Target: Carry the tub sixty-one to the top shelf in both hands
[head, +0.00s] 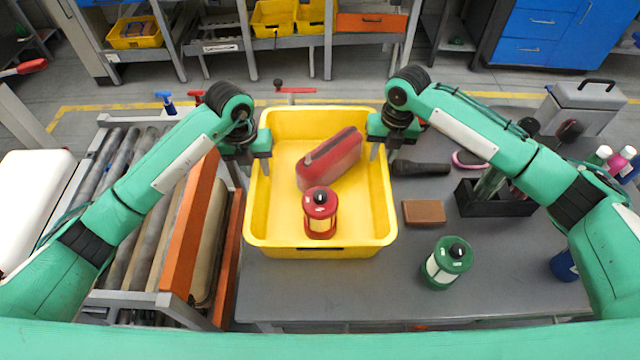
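A yellow tub (285,246) stands on the grey table in front of me. No number is readable on it. A red oblong case (335,160) and a red lantern-like canister (320,215) are inside it. My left gripper (252,165) is at the tub's left rim, one finger inside the wall and one outside. My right gripper (383,155) straddles the right rim the same way. Both look open, with the fingers spaced wider than the rim. Which shelf is the top shelf cannot be told from this view.
A green canister (447,262), a brown block (424,212), a flashlight (420,168) and a black caddy (495,198) lie right of the tub. A roller conveyor (125,160) with upright orange-edged trays is on the left. Racks with yellow bins (273,17) stand at the back.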

